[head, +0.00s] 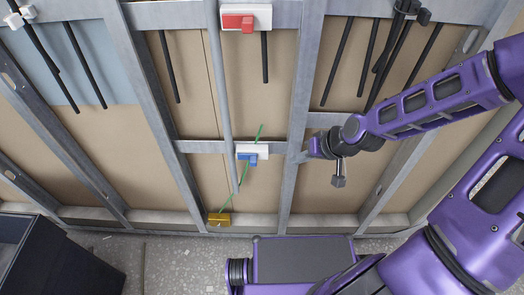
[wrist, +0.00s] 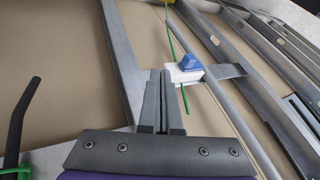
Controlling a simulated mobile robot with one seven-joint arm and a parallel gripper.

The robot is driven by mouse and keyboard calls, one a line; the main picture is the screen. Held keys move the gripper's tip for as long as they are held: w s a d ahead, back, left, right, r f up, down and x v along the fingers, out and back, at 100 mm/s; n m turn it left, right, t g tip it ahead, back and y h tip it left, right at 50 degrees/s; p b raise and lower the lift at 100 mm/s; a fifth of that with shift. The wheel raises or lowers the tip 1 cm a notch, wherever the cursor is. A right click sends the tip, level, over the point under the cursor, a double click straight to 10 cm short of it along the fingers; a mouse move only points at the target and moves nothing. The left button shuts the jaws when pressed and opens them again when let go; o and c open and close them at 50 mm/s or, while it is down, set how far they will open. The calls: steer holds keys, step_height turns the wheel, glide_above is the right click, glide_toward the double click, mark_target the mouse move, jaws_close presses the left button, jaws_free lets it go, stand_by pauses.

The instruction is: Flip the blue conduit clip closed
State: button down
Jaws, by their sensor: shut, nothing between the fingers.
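The blue conduit clip (head: 247,158) is on a white base (head: 262,151) on the horizontal metal rail, beside the grey vertical conduit. A thin green cable (head: 260,133) runs past it at a slant. In the wrist view the blue part (wrist: 187,62) stands up from its white base (wrist: 178,76); I cannot tell whether it is latched. My gripper (head: 303,153) is to the right of the clip in the head view, near a vertical stud. Its fingers (wrist: 158,74) are shut and empty, with tips close to the white base; contact is unclear.
A red clip (head: 238,22) on a white base is higher on the wall. A yellow block (head: 218,219) sits on the bottom rail. Black cables (head: 335,60) hang between the metal studs (head: 300,100). A dark box (head: 60,260) stands on the floor at left.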

steer(key=shift+w+a+r, duration=0.2)
steer(key=shift+w+r, duration=0.15)
steer(key=shift+r, duration=0.25)
steer(key=w+a+f+b, duration=0.4)
steer(key=a+f, duration=0.4)
steer(key=shift+a, duration=0.25)
steer(key=shift+a, duration=0.1)
stand_by(0.3)
